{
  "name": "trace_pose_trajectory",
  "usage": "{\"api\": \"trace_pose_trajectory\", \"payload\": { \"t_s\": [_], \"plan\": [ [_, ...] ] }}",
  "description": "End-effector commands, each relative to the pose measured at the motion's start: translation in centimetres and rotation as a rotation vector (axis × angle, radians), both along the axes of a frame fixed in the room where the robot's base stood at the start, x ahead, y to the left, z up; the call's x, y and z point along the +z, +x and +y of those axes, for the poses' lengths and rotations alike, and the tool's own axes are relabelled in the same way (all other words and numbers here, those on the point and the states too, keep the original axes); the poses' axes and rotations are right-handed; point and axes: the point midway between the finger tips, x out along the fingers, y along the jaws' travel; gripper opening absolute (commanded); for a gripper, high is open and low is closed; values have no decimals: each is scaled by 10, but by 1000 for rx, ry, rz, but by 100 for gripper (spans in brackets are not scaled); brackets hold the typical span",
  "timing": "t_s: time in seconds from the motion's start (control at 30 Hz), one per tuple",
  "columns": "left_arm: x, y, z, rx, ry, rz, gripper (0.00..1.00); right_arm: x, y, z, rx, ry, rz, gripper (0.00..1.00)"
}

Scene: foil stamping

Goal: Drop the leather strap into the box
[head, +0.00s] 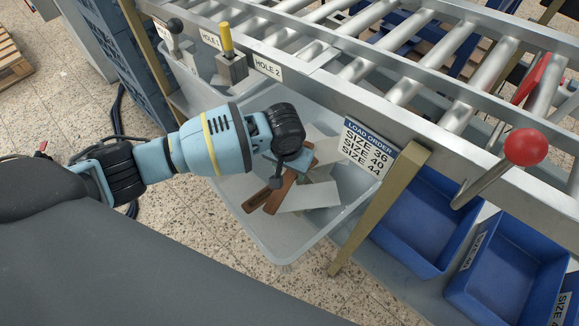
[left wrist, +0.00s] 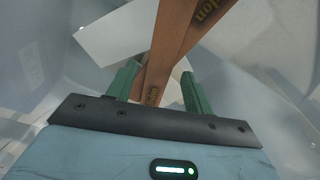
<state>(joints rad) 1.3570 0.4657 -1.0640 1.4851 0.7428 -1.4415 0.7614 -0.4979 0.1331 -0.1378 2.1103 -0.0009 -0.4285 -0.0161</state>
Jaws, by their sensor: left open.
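Brown leather straps (head: 272,194) lie crossed in the grey plastic box (head: 279,245), among white cards. In the left wrist view two brown straps (left wrist: 172,45) show, the nearer one with dark lettering; its lower end lies between my fingers as seen from the camera. My left gripper (head: 283,180) is over the inside of the box, pointing down at the straps. In the left wrist view its green fingers (left wrist: 164,90) stand apart, open, with a gap on both sides of the strap. My right gripper is not in view.
White cards (head: 310,197) lie in the box. A sign (head: 368,147) and a tan post (head: 383,205) stand at its right. Blue bins (head: 425,225) are further right. A roller conveyor (head: 385,65) runs behind, with a red-knobbed lever (head: 525,147).

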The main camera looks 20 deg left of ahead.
Motion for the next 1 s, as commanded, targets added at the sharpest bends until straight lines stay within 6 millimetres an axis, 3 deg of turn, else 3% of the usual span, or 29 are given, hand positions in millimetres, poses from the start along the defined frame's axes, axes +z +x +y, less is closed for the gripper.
{"api": "trace_pose_trajectory", "payload": {
  "t_s": [0.2, 0.7, 1.0],
  "plan": [
    [14, 1, 0, -2, 0, -4, 51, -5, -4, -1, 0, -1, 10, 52],
    [112, -11, 1, 0, -1, -3, 51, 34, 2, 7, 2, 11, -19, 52],
    [131, -15, 1, 1, 0, 1, 51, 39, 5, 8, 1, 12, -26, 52]
  ]
}}
